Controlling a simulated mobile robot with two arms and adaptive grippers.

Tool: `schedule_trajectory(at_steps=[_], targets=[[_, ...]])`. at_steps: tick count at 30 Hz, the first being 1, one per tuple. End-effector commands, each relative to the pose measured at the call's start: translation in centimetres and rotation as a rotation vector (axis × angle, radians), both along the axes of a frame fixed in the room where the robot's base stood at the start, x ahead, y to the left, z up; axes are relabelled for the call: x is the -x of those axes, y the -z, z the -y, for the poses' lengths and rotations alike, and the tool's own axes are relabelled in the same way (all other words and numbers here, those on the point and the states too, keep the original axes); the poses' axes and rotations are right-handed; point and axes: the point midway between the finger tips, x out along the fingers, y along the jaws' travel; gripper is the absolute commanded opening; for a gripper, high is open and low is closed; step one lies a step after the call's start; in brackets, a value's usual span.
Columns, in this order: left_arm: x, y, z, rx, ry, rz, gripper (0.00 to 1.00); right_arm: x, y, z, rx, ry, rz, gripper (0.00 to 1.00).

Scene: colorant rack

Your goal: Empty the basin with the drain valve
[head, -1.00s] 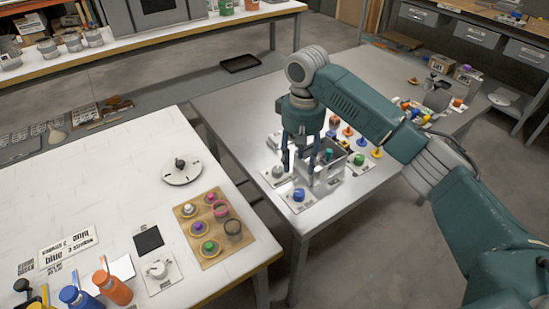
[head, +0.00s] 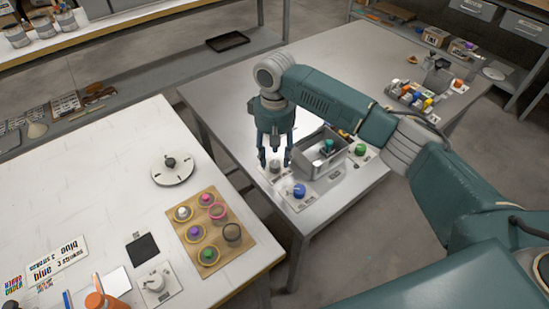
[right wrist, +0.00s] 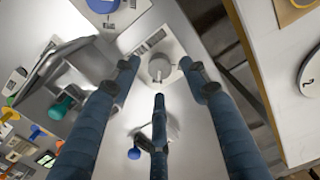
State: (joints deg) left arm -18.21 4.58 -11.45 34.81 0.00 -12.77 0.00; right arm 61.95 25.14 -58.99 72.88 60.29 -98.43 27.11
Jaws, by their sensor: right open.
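The grey metal basin (head: 306,171) stands on the metal table, with a teal-green piece (head: 327,146) at its inside; both also show in the right wrist view, the green piece (right wrist: 62,106) at left. A grey knob (head: 275,166) sits on a pale labelled plate beside the basin; in the right wrist view the knob (right wrist: 159,68) lies between the fingertips. Which part is the drain valve, I cannot tell for certain. My right gripper (head: 274,158) is open, pointing down above the grey knob, its fingers (right wrist: 158,78) around it in view. Contact is unclear. My left gripper is out of view.
A blue knob (head: 299,190) and a green knob (head: 360,149) flank the basin's front. Several coloured pieces (head: 412,95) stand farther back. The white table (head: 100,180) at left carries a wooden tray (head: 239,248) of cups and a round dial (head: 173,170). A floor gap separates the tables.

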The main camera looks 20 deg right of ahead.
Motion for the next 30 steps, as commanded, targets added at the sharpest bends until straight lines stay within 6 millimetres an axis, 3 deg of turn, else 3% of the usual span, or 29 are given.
schedule_trajectory(at_steps=[3,9,16,23,30], targets=[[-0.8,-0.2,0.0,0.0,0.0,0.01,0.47,0.0,1.5,0.0,0.0,0.0,0.0,0.45],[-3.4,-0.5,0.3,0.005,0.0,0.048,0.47,0.0,2.6,0.0,0.0,-0.001,0.001,0.45],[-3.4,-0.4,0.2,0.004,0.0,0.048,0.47,0.0,2.7,0.0,0.0,-0.001,0.001,0.45],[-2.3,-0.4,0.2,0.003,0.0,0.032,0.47,-0.1,2.7,0.0,0.0,-0.001,0.002,0.01],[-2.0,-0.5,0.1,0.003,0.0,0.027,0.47,-0.1,2.5,0.0,-0.001,-0.007,0.004,0.0]])
